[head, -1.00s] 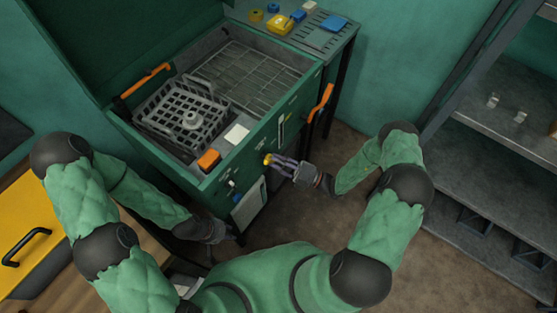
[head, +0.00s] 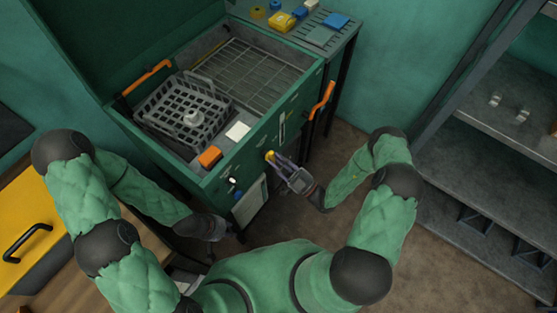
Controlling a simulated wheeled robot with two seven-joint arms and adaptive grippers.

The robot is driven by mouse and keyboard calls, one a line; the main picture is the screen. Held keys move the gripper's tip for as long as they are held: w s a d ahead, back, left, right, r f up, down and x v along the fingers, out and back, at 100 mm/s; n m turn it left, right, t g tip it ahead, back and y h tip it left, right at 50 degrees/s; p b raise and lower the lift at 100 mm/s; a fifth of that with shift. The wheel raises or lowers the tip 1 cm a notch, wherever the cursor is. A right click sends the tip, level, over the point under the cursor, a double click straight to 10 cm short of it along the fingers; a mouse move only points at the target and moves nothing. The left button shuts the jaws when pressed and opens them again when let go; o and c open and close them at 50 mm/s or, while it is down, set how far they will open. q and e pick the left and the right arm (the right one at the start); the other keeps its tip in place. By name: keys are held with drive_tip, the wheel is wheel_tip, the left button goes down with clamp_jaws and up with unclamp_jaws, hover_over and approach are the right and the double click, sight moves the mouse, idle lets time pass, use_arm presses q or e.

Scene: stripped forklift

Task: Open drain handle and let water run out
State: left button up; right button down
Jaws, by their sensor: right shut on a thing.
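A green wash cabinet (head: 222,190) stands open at the centre, its front facing me. A small yellow handle (head: 269,156), apparently the drain handle, sits on the front panel. My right gripper (head: 272,160) is shut on this yellow handle, its purple fingers covering part of it. My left gripper (head: 234,236) is low beside the front-left of the cabinet, apart from the handle; its fingers are too dark and small to read. No running water can be seen.
Inside the cabinet are a grey basket (head: 185,112), a wire rack (head: 255,75), a white block (head: 238,131) and an orange block (head: 210,157). An orange lever (head: 322,101) juts from the right side. A grey shelf (head: 475,165) stands right; floor between is clear.

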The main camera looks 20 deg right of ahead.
drive_tip(key=shift+a+r+m, duration=0.15)
drive_tip(key=shift+r+m, duration=0.1)
drive_tip(key=shift+m, duration=0.05)
drive_tip(key=c, duration=1)
unclamp_jaws()
drive_tip(key=shift+s, duration=0.1)
drive_tip(key=shift+c, duration=0.2)
drive_tip(key=shift+f, duration=0.1)
drive_tip(key=v, duration=1.2)
drive_tip(key=shift+a, duration=0.1)
